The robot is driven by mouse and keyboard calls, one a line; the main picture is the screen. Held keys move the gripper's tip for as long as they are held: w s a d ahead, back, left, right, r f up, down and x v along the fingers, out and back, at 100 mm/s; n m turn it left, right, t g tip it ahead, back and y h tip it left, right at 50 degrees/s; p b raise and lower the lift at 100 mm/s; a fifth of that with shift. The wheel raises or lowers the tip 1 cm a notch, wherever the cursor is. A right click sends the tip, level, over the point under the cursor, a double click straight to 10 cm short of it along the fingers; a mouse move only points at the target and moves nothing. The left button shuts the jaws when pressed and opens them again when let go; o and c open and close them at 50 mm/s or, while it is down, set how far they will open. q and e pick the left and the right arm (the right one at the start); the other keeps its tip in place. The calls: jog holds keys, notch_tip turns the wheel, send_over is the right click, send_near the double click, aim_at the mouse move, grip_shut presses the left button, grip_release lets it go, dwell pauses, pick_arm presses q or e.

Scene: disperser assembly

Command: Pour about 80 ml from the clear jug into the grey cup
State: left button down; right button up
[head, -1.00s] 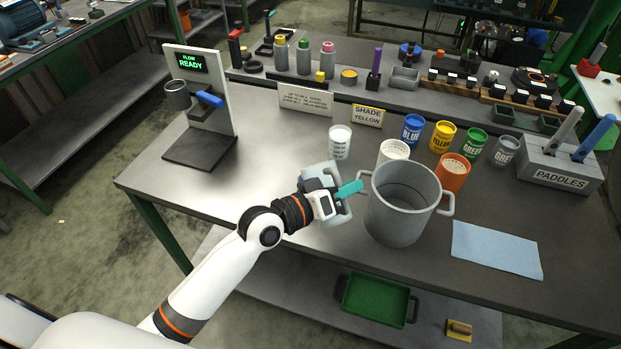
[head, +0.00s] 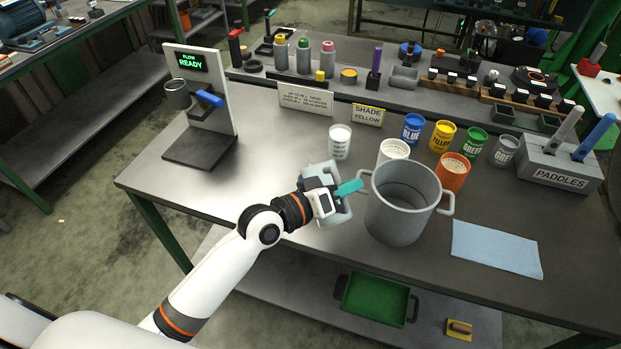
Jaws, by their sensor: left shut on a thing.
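The clear jug (head: 340,142), with white liquid in it, stands upright on the table behind my left gripper and apart from it. My left gripper (head: 347,188) is shut on a teal piece (head: 350,187), at the left side of the large grey pot. The teal piece points toward the pot's left handle; I cannot tell whether they touch. The hand hides part of the piece. My right gripper is not in view.
The large grey pot (head: 398,212) stands open in the middle. The stand (head: 226,108) shows "FLOW READY". A white cup (head: 393,152), an orange cup (head: 454,172) and several paint tins stand behind the pot. A blue cloth (head: 497,249) lies at right.

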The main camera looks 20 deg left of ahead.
pick_arm(q)
jog(key=shift+w+r, duration=0.1)
dwell(0.5)
jog(key=shift+s+d+f+m+t+b, duration=0.3)
jog(key=shift+s+d+f+m+b, duration=0.55)
jog(key=shift+f+m+b, duration=0.55)
jog(key=shift+s+d+f+m+t+b, duration=0.3)
jog(key=shift+s+d+f+m+b, duration=0.7)
jog(key=shift+f, duration=1.15)
jog(key=shift+s+d+f+m+t+b, duration=0.3)
jog(key=shift+s+d+f+m+b, duration=0.3)
jog(key=shift+f+m+b, duration=0.95)
jog(key=shift+a+f+m+p, duration=0.15)
jog(key=shift+m+p, duration=0.15)
jog(key=shift+m, duration=0.05)
